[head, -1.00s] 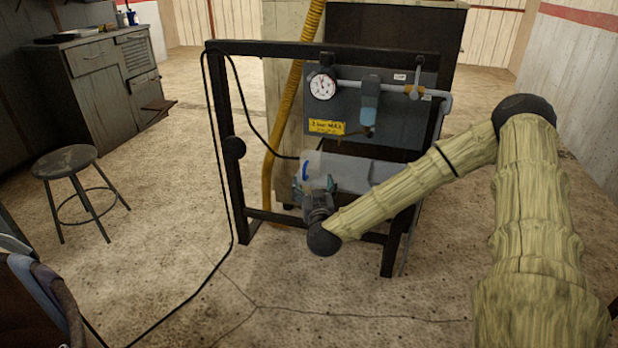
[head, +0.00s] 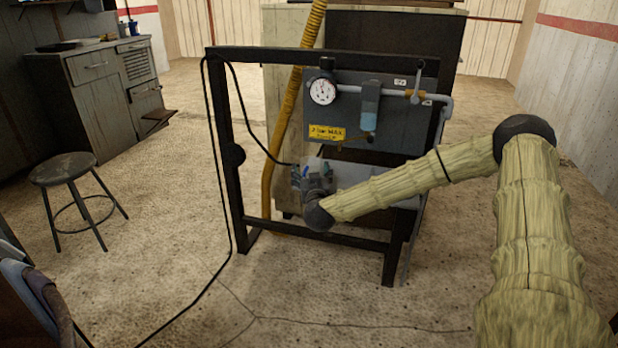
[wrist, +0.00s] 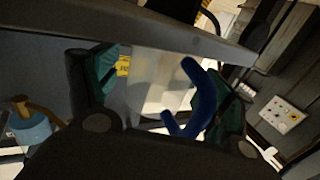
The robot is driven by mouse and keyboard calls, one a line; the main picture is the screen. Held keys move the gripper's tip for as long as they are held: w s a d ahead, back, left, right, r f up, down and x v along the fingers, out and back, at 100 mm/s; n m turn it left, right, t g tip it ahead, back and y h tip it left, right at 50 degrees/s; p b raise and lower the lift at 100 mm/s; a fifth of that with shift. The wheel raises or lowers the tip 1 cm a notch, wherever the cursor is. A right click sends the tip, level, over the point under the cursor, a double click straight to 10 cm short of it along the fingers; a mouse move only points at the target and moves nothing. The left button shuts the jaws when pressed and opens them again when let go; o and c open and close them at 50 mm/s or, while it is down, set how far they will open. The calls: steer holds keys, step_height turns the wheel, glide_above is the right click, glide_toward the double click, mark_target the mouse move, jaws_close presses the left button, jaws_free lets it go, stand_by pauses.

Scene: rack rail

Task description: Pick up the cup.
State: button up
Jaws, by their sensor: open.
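The cup (wrist: 158,85) is pale and whitish with a curved blue handle (wrist: 200,95). In the wrist view it lies between my gripper's (wrist: 166,88) two teal-padded fingers, with the handle near the right finger. The fingers are apart, and I cannot tell whether either touches the cup. A grey rail crosses the view over the cup's upper part. In the head view my gripper (head: 313,176) is at the rack's lower shelf and hides most of the cup; a bit of blue shows there.
A black rack frame (head: 229,190) surrounds the work area. Above the shelf (head: 350,172) hang a grey panel with a gauge (head: 322,91), a blue-bowled filter (head: 370,104) and a yellow label (head: 327,132). A black cable hangs left. A stool (head: 64,169) stands on open floor.

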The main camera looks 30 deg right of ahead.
steer(key=shift+w+d, duration=0.15)
steer(key=shift+w, duration=0.1)
steer(key=shift+c, duration=0.3)
steer(key=c, duration=1)
steer(key=shift+r, duration=0.1)
steer(key=shift+c, duration=0.2)
